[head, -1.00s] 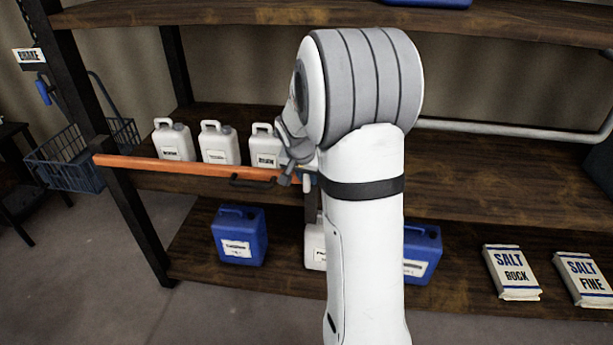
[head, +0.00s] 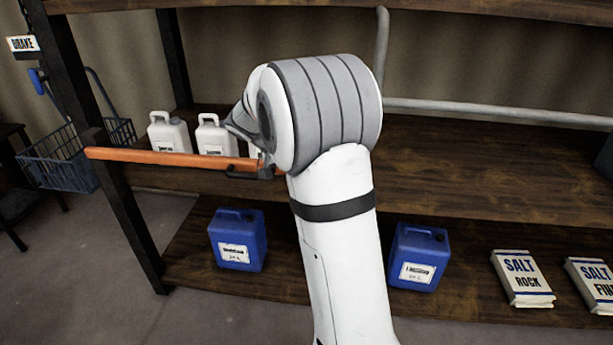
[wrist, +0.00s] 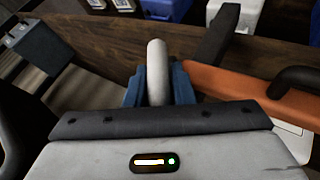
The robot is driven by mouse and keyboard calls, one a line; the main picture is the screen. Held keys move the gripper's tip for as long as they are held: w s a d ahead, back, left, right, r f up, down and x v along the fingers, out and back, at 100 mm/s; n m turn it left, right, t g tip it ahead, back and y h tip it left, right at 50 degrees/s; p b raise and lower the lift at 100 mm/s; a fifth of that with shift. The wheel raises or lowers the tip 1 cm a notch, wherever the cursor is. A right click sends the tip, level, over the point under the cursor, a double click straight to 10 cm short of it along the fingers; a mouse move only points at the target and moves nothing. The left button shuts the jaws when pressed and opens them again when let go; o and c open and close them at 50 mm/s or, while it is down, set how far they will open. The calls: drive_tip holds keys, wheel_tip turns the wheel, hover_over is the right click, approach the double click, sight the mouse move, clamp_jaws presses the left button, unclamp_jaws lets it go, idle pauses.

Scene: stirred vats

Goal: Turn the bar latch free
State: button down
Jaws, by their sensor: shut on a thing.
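The bar latch (wrist: 156,60) shows in the wrist view as a pale, rounded lever between the blue fingers of my gripper (wrist: 158,88). My gripper is shut on it. The orange bar (wrist: 235,88) with its black handle (wrist: 295,80) lies just right of the fingers. In the head view the orange bar (head: 170,158) runs across the front of the shelf, and its right end is hidden behind my arm. The fingers and the latch are hidden there too. I cannot tell how far the latch is turned.
White jugs (head: 168,132) stand behind the bar on the middle shelf. Blue jugs (head: 237,240) and salt bags (head: 522,278) are on the lower shelf. A wire basket (head: 60,160) stands at the left.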

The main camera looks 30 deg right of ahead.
drive_tip(key=h+b, duration=0.1)
drive_tip(key=h, duration=0.1)
drive_tip(key=n+g+h+b, duration=0.1)
drive_tip(key=g+h+b, duration=0.1)
drive_tip(key=h, duration=0.1)
drive_tip(key=shift+w+a+f+n+h+b, duration=0.15)
drive_tip(key=shift+w+f+n+h+b, duration=0.1)
drive_tip(key=shift+n+h+b, duration=0.1)
drive_tip(key=h, duration=0.2)
drive_tip(key=n+g+h+b, duration=0.1)
drive_tip(key=h, duration=0.1)
drive_tip(key=shift+r+n+g, duration=0.1)
drive_tip(key=shift+n+g, duration=0.15)
drive_tip(key=shift+g, duration=0.05)
drive_tip(key=shift+b, duration=0.3)
drive_tip(key=c, duration=1.3)
unclamp_jaws()
drive_tip(key=shift+s, duration=0.1)
drive_tip(key=v, duration=0.8)
